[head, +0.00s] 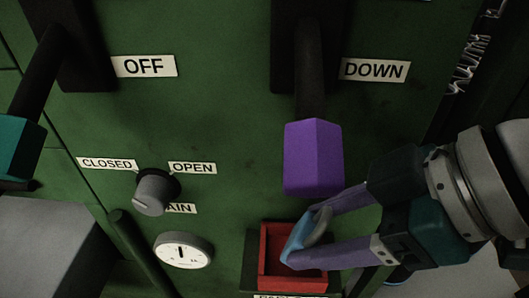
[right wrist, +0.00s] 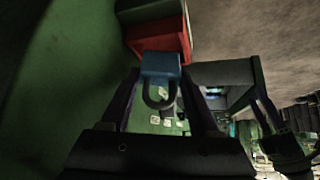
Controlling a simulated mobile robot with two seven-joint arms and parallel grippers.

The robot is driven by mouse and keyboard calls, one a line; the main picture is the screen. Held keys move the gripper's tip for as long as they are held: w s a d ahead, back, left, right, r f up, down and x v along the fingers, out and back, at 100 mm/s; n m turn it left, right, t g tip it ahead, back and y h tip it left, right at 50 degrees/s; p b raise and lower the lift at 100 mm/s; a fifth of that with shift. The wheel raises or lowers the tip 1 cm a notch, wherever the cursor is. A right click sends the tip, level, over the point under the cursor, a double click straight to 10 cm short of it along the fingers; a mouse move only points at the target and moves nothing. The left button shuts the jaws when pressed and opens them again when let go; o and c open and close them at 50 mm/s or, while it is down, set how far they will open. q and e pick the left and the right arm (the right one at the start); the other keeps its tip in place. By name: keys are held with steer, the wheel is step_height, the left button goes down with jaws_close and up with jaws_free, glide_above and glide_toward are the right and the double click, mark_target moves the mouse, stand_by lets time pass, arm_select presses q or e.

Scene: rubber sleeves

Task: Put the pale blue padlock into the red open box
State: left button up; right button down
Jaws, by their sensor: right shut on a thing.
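The pale blue padlock (head: 299,236) is between the fingers of my right gripper (head: 297,238), which is shut on it. In the head view the padlock overlaps the opening of the red open box (head: 265,262). In the right wrist view the padlock (right wrist: 160,66) shows with its grey shackle toward the gripper and its body toward the red box (right wrist: 158,38). I cannot tell whether the padlock is inside the box's rim or just above it. My left gripper is not seen.
A purple-handled lever (head: 313,158) hangs just above my right gripper, beside the DOWN label (head: 375,70). A teal-handled lever (head: 20,148), a grey knob (head: 153,193) and a round gauge (head: 183,250) are on the green panel (head: 220,120) to the left.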

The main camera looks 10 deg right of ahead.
mark_target(309, 231)
steer(key=shift+w+a+f, duration=0.3)
steer(key=shift+a+f, duration=0.05)
steer(key=shift+w+a+g+h, duration=0.3)
steer(key=shift+g+h, duration=0.2)
steer(key=shift+h, duration=0.1)
steer(key=shift+w+a+g+h, duration=0.15)
steer(key=shift+a+g+h, duration=0.1)
steer(key=shift+g+h, duration=0.3)
steer(key=shift+d+f+b, duration=0.1)
steer(key=shift+f+b, duration=0.7)
steer(key=shift+b, duration=0.15)
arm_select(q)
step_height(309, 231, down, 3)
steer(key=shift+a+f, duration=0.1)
arm_select(e)
steer(key=shift+s+h, duration=0.2)
steer(key=shift+h, duration=0.05)
steer(key=shift+d, duration=0.1)
steer(key=shift+c, duration=2.1)
jaws_free()
steer(key=shift+w, duration=0.1)
